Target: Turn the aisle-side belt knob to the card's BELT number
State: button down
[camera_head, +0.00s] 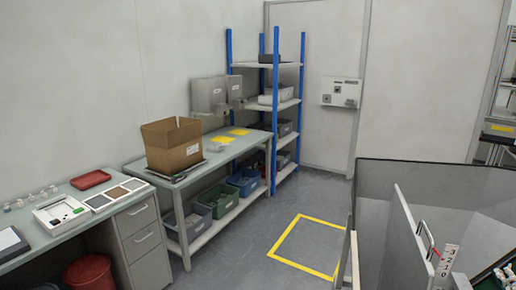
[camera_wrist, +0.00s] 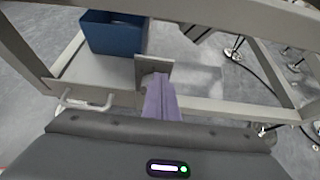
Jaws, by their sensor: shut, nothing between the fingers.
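I cannot make out the aisle-side belt knob in either view. No card with a readable BELT number shows. A white strip with dark marks (camera_head: 446,259) stands at the lower right of the head view, too small to read surely. My gripper (camera_wrist: 160,82) shows in the wrist view as shut, lavender-coloured fingers reaching out from its dark body. A small grey square plate shows at their far end; I cannot tell whether they touch it. My gripper is not seen in the head view.
In the wrist view, a grey metal frame (camera_wrist: 225,107) crosses near the fingers, with a blue bin (camera_wrist: 114,36) beyond. In the head view, a workbench with a cardboard box (camera_head: 172,146) and a blue-posted shelf (camera_head: 275,110) stand behind. A yellow floor square (camera_head: 277,258) lies clear.

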jog(key=shift+r, duration=0.35)
jog(key=shift+s, duration=0.1)
jog(key=s, duration=0.2)
jog(key=s+a, duration=0.1)
jog(key=s, duration=0.2)
jog(key=shift+s+a, duration=0.3)
dwell(0.3)
